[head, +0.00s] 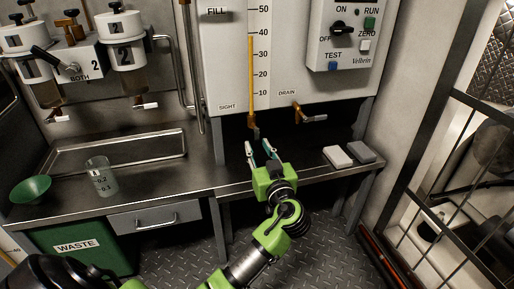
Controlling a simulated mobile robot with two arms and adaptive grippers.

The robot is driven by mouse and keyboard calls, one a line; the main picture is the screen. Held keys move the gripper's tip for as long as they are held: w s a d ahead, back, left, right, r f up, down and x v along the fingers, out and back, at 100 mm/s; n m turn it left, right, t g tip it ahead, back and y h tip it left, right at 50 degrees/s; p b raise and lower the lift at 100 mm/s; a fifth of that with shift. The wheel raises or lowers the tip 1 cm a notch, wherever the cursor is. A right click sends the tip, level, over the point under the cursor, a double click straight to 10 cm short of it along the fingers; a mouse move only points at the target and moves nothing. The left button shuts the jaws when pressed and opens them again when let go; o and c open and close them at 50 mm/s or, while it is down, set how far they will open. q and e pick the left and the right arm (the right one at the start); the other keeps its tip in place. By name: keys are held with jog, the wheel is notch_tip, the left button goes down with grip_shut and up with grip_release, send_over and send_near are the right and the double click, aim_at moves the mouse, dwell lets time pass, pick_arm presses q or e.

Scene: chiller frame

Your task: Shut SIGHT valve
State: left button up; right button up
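The SIGHT valve (253,128) is a small brass fitting at the lower end of the sight gauge (251,80), just right of the SIGHT label on the white panel. Its handle seems to hang downward, but it is small and dark. I cannot tell whether a fingertip touches the handle. My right gripper is out of view.
The DRAIN valve (312,117) projects to the right of the SIGHT valve. Two blocks (349,155) lie on the bench's right. A beaker (101,177) and green funnel (30,189) stand left. A metal cage (440,170) borders the right.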

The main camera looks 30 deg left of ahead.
pick_arm(q)
jog(key=shift+x, duration=0.9)
grip_shut()
jog(key=shift+d, duration=0.1)
